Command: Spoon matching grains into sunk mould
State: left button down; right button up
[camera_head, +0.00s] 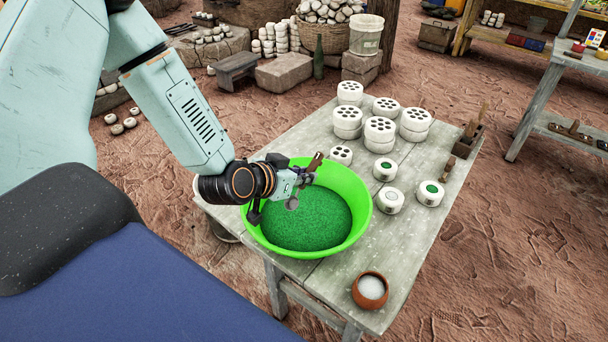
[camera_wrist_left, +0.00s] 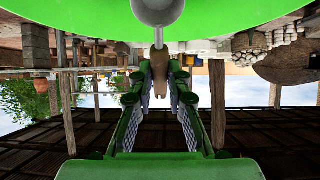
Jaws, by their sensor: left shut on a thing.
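My left gripper (camera_head: 299,181) is shut on a spoon with a brown wooden handle (camera_head: 315,162), over the left part of a bright green basin (camera_head: 360,205) of green grains (camera_head: 310,220). The spoon's grey bowl (camera_head: 292,203) hangs below the gripper; its contents are unclear. In the left wrist view the spoon's handle (camera_wrist_left: 160,72) sits between the fingers, under the green basin (camera_wrist_left: 70,20). Small white moulds stand right of the basin: two show green centres (camera_head: 386,170) (camera_head: 430,193), one a pale centre (camera_head: 390,201). My right gripper is out of view.
A clay pot of white grains (camera_head: 370,290) stands at the table's (camera_head: 335,275) front corner. Several white moulds with holes (camera_head: 380,130), some stacked, fill the table's back. A wooden holder (camera_head: 467,140) stands at the right edge.

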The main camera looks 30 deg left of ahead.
aim_at(296, 205)
pick_arm(q)
jog(key=shift+d+f+b, duration=0.2)
jog(key=shift+f+b, duration=0.4)
jog(key=shift+f, duration=0.15)
jog(key=shift+d+f+b, duration=0.2)
jog(key=shift+f+b, duration=0.35)
jog(key=shift+f, duration=0.2)
jog(key=shift+a+f+b, duration=0.15)
jog(key=shift+f+b, duration=0.3)
jog(key=shift+f, duration=0.15)
jog(key=shift+a+f+b, duration=0.15)
jog(key=shift+f+b, duration=0.3)
jog(key=shift+f, duration=0.45)
jog(key=shift+s+d+f+b, duration=0.35)
jog(key=shift+s+f+b, duration=0.25)
jog(key=shift+b, duration=0.55)
jog(key=shift+w+f, duration=0.15)
jog(key=shift+f, duration=0.2)
jog(key=shift+w+a+f+b, duration=0.3)
jog(key=shift+w+a+f, duration=0.05)
jog(key=shift+w+f, duration=0.35)
jog(key=shift+s+d+r, duration=0.2)
jog(key=shift+s+r, duration=0.15)
jog(key=shift+s, duration=0.05)
jog(key=shift+w+a+f, duration=0.15)
jog(key=shift+w, duration=0.15)
jog(key=shift+s+r, duration=0.2)
jog(key=shift+w+f, duration=0.15)
jog(key=shift+w, duration=0.05)
